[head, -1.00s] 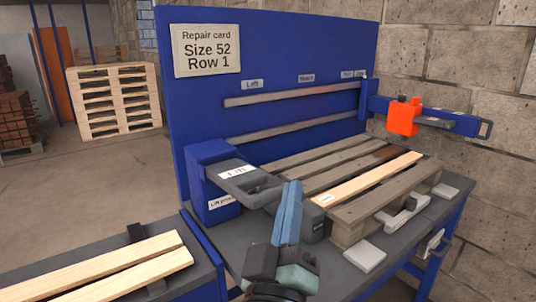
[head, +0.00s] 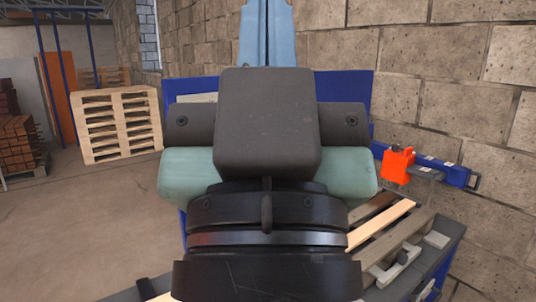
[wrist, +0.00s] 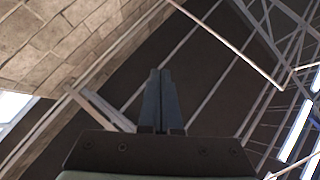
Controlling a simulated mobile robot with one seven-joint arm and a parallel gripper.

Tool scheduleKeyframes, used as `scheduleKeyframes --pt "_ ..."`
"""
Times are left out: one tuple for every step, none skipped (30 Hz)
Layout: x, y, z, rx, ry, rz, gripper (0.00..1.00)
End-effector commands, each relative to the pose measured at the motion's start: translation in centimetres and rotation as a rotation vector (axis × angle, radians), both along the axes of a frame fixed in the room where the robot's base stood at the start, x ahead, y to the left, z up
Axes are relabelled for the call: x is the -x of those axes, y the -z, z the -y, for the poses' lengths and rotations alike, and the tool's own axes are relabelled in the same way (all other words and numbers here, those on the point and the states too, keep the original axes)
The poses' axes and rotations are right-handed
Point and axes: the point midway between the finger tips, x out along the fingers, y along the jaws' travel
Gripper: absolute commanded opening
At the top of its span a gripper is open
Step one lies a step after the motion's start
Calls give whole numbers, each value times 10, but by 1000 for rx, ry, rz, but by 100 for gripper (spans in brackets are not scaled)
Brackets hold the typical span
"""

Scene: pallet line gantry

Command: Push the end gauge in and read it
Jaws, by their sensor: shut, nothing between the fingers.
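My gripper (head: 266,12) points up in front of the head camera, with its blue fingers together. In the wrist view the gripper (wrist: 160,76) is shut and empty against the roof and wall. It is well away from the bench and touches nothing. The end gauge cannot be made out for certain. A light grey fitting (head: 397,268) stands beside the near end of the pallet (head: 387,224), partly hidden. An orange block (head: 397,164) sits on a blue arm (head: 448,173) at the right. My arm hides most of the bench and any reading.
A blue back panel (head: 345,95) stands behind my arm, its card mostly covered. A stone wall (head: 450,80) closes the right side. Stacked pallets (head: 120,125) and bricks (head: 18,140) stand at the back left. The floor at left is clear.

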Motion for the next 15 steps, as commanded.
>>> scheduleKeyframes --pt "0 -17 0 0 0 -1 0" --pt "0 -19 0 1 1 -1 0" --pt "0 -22 0 1 1 -1 0" --pt "0 -23 0 1 1 -1 0" --pt "0 -24 0 1 1 -1 0" --pt "0 -24 0 1 1 -1 0" --pt "0 -24 0 1 1 -1 0" --pt "0 -24 0 1 1 -1 0" --pt "0 -23 0 1 1 -1 0" --pt "0 -23 0 1 1 -1 0" --pt "0 -22 0 1 1 -1 0" --pt "0 -22 0 1 1 -1 0" --pt "0 -22 0 1 1 -1 0" --pt "0 -22 0 1 1 -1 0" --pt "0 -22 0 1 1 -1 0"
